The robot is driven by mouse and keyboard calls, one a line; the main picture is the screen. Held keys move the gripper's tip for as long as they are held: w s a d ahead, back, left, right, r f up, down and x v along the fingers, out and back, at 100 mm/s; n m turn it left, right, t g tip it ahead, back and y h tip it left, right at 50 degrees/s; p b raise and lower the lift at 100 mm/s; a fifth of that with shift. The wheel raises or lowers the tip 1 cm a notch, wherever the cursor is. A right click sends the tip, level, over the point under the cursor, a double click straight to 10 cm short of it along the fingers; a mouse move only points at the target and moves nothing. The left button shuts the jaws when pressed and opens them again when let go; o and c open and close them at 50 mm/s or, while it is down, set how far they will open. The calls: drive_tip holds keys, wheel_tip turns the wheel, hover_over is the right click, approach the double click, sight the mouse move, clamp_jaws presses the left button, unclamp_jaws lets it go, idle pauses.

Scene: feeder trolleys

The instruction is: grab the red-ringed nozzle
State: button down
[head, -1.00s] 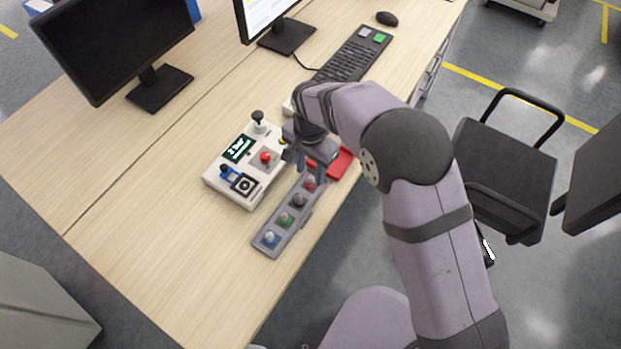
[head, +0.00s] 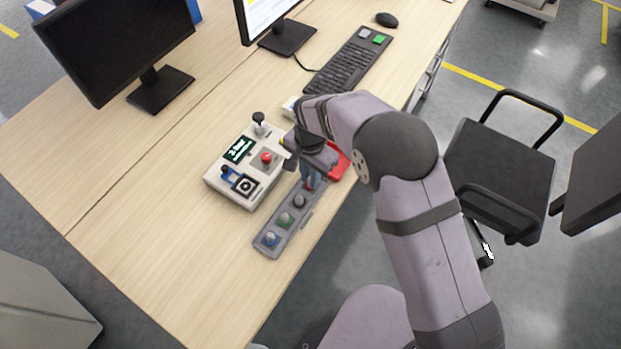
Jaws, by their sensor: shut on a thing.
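The red-ringed nozzle (head: 309,186) stands at the far end of a grey nozzle rack (head: 267,247) on the desk. My gripper (head: 309,180) points down over that end of the rack and is shut on the nozzle. The fingers hide most of the nozzle; only a little red shows by the fingertips. I cannot tell whether the nozzle is lifted from its seat. Other nozzles stand in the rack: a dark one (head: 299,201), a green-ringed one (head: 285,219) and a blue-ringed one (head: 270,239).
A white control box (head: 225,185) with a red button and a black knob stands just left of the rack. A red tray (head: 340,165) lies partly behind my gripper. A keyboard (head: 345,67) and monitors are farther back. The desk's front left is clear.

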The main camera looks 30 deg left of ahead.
wheel_tip(320, 180, up, 10)
drive_tip(key=b, duration=0.2)
idle(0.3)
